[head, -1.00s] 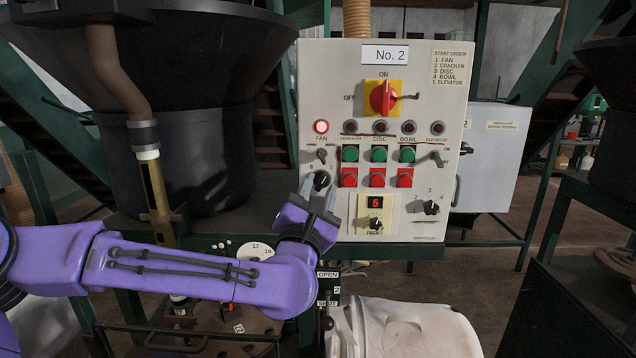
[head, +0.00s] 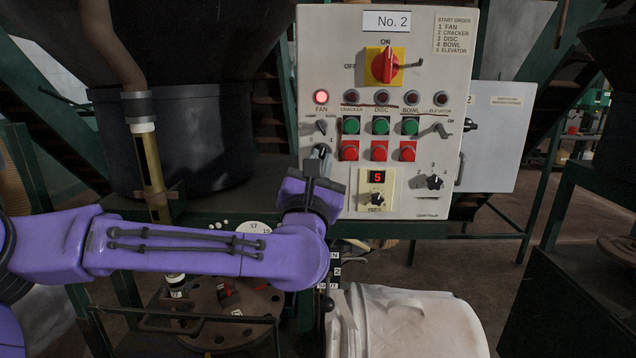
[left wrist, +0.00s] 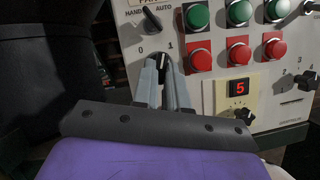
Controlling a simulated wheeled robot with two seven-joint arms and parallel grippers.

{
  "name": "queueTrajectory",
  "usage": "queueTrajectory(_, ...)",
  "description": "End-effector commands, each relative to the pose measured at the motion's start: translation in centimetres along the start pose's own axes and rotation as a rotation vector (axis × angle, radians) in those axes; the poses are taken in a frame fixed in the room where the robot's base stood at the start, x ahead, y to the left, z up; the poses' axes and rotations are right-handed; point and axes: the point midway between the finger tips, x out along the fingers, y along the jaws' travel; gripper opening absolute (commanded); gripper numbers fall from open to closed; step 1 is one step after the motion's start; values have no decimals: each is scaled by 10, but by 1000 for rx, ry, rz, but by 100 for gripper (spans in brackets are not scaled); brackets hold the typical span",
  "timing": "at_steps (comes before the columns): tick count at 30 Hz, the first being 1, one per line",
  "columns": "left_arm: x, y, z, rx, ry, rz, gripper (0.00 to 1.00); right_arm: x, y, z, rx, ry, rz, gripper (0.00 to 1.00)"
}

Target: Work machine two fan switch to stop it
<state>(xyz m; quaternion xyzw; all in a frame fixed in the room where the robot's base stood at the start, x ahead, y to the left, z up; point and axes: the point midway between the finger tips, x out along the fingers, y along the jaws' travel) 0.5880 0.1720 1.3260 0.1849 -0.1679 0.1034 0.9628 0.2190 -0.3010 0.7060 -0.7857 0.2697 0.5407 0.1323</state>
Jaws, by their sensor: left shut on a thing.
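The grey No. 2 panel (head: 460,100) faces me. Its red FAN lamp (head: 321,97) is lit. Below it are the HAND/AUTO selector (head: 321,126) and, lower, a black fan knob marked 0 and 1. My left gripper (head: 320,155) is at this lower knob and hides most of it in the head view. In the left wrist view, the gripper fingers (left wrist: 165,72) are shut on the fan knob (left wrist: 163,60), one on each side. Which mark the knob points to is hard to tell. My right gripper is not in view.
Green buttons (head: 380,125) and red buttons (head: 379,150) sit just right of the fan knobs. A feed dial with a red 5 display (head: 377,177) is below them. The black hopper (head: 190,140) stands left, and a white bag (head: 410,320) is below the panel.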

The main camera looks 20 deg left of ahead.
Motion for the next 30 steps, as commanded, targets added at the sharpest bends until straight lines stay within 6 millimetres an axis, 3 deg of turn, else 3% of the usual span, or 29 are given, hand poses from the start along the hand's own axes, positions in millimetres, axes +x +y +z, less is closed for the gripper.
queueTrajectory(1, -5, -5, -10, -36, -3, 15, 0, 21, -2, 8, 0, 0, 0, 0)
queueTrajectory(3, -5, -6, -11, -95, -3, 39, 0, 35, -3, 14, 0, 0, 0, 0)
queueTrajectory(15, -4, -9, -8, -443, 0, 182, 0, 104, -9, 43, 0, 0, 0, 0)
queueTrajectory(21, -2, -10, -4, -591, 1, 243, 0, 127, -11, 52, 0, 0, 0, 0)
queueTrajectory(30, 0, -10, -1, -741, 2, 306, 0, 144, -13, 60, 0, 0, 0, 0)
